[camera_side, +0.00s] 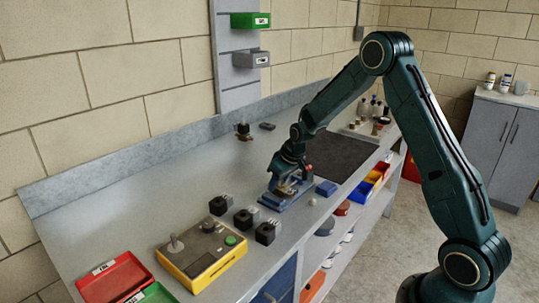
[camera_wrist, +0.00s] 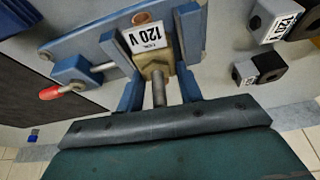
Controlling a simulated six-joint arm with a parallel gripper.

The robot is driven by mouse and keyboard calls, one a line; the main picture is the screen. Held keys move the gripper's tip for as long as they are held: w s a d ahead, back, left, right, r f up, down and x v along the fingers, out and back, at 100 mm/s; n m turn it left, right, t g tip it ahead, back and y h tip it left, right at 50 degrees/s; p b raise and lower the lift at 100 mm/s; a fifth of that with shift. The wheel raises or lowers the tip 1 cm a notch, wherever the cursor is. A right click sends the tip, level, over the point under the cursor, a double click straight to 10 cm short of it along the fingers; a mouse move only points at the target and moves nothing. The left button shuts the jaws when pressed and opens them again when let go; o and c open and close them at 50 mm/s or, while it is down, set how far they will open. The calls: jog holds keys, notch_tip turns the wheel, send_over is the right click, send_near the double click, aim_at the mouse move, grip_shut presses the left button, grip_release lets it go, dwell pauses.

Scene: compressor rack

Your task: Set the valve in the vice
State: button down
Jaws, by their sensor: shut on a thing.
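The blue vice (camera_side: 280,200) stands on the bench near its front edge; in the wrist view its blue base (camera_wrist: 92,42) and red-tipped screw handle (camera_wrist: 50,92) show. The brass valve (camera_wrist: 157,68), with a metal stem pointing toward my palm, sits in the gap at the vice's jaws.
Several black coils (camera_side: 243,219) stand left of the vice, beside a yellow control box (camera_side: 203,255). Red (camera_side: 112,278) and green trays lie at the near left. A dark mat (camera_side: 335,155) and a small blue block (camera_side: 326,188) lie to the right.

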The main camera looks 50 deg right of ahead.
jog(key=shift+r, duration=0.3)
jog(key=shift+f, duration=0.3)
dwell(0.4)
jog(key=shift+r, duration=0.3)
dwell(0.4)
jog(key=shift+f, duration=0.35)
jog(key=shift+r, duration=0.35)
dwell(0.5)
jog(key=shift+f, duration=0.3)
dwell(0.4)
jog(key=shift+r, duration=0.3)
dwell(0.4)
jog(key=shift+c, duration=2.2)
grip_release()
